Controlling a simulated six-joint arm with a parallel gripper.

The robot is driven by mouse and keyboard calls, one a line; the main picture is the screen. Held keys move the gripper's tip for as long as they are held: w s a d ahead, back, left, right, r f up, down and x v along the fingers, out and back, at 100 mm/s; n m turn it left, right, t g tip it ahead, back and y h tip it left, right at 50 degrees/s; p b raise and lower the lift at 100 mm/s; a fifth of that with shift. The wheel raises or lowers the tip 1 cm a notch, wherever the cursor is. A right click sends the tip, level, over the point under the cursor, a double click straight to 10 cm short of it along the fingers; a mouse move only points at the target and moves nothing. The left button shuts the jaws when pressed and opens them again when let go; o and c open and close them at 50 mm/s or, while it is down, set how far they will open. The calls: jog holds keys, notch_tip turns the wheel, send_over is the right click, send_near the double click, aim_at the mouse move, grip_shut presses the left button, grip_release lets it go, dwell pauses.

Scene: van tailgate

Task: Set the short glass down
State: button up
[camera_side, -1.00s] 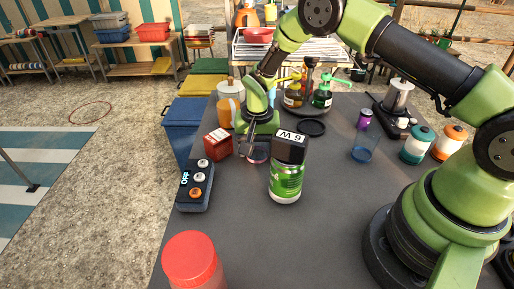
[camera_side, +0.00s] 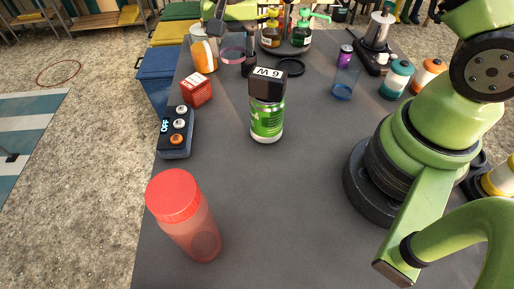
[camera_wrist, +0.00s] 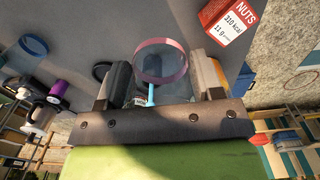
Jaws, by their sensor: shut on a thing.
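The short glass (camera_side: 233,48) is clear with a pink tint. My gripper (camera_side: 233,40) is shut on it and holds it near the far left of the dark table, left of a flat black ring (camera_side: 290,67). In the wrist view the glass's round pink rim (camera_wrist: 162,44) shows between the two fingers of my gripper (camera_wrist: 162,85). It appears raised off the table, but its base is hard to make out. A clear blue glass (camera_side: 343,88) stands upright on the table at the right; it also shows in the wrist view (camera_wrist: 33,46).
A red nuts box (camera_side: 196,90) and an orange-and-white container (camera_side: 204,52) stand close to the held glass. A green jar with a black lid (camera_side: 267,117) is nearer. Pump bottles (camera_side: 300,32) stand behind. The front table is clear beside a red bottle (camera_side: 184,215).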

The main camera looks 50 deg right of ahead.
notch_tip(320, 180, up, 10)
jog(key=n, duration=1.8)
send_over(262, 196)
notch_tip(262, 196, down, 17)
jog(key=shift+d+r, duration=0.1)
jog(key=shift+f, duration=2.25)
jog(key=shift+f, duration=0.15)
jog(key=o, duration=1)
